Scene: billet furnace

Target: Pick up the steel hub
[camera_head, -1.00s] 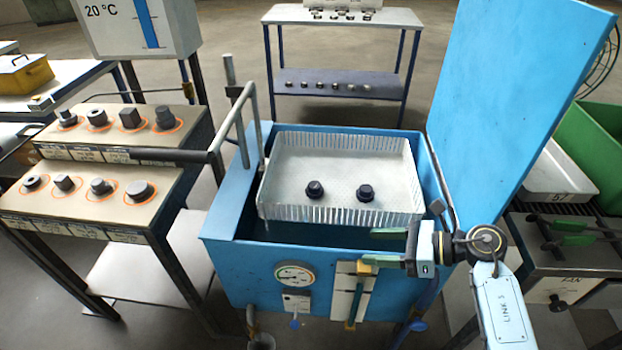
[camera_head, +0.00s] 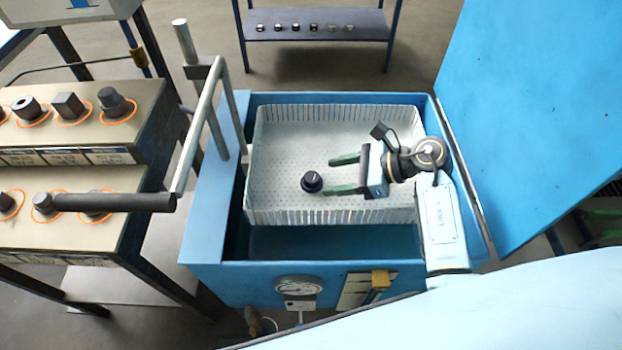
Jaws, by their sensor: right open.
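A dark, round, stepped part (camera_head: 311,181) that looks like the steel hub stands on the floor of the white perforated basket (camera_head: 280,140). My right gripper (camera_head: 328,175) is over the basket, just right of this part. Its two green fingers are apart and point left toward it, with nothing seen between them. The lower fingertip is close to the part; I cannot tell whether it touches. A second dark part seen earlier to the right is hidden, with my gripper over that area. My left gripper is not in view.
The basket hangs in a blue tank (camera_head: 330,266) with its lid (camera_head: 545,110) raised at the right. A grey pipe handle with a black grip (camera_head: 115,202) reaches over the stepped stand (camera_head: 80,225), which holds several parts. A shelf (camera_head: 315,25) stands behind.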

